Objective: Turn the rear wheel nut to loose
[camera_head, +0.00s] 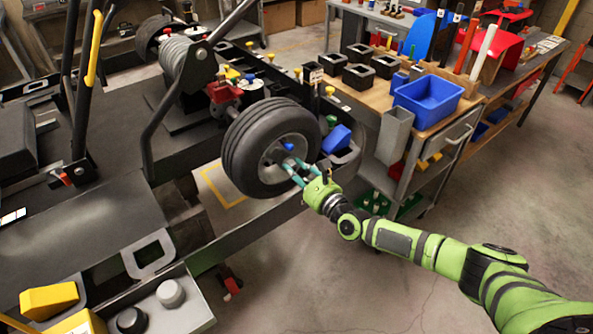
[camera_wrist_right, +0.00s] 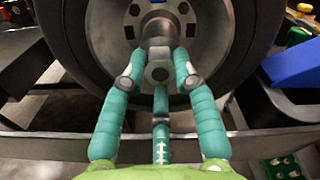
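The rear wheel (camera_head: 235,150), a black tyre with a grey rim, is mounted on the side of the kart on the stand. In the right wrist view, the grey wheel nut and hub (camera_wrist_right: 158,28) stand out from the wheel's middle. My right gripper (camera_head: 293,165) has its teal fingers at the wheel centre. In the wrist view, two fingers (camera_wrist_right: 158,12) lie on either side of the nut and a third is below it. Whether they press on it is hard to tell. In the head view the fingers partly hide the nut. My left gripper is not in view.
A workbench (camera_head: 462,128) with a blue bin (camera_head: 428,100) and black boxes stands right of the wheel. A blue block (camera_head: 336,139) lies close to the wheel's right side. Yellow blocks (camera_head: 48,300) are at front left. Floor at front centre is clear.

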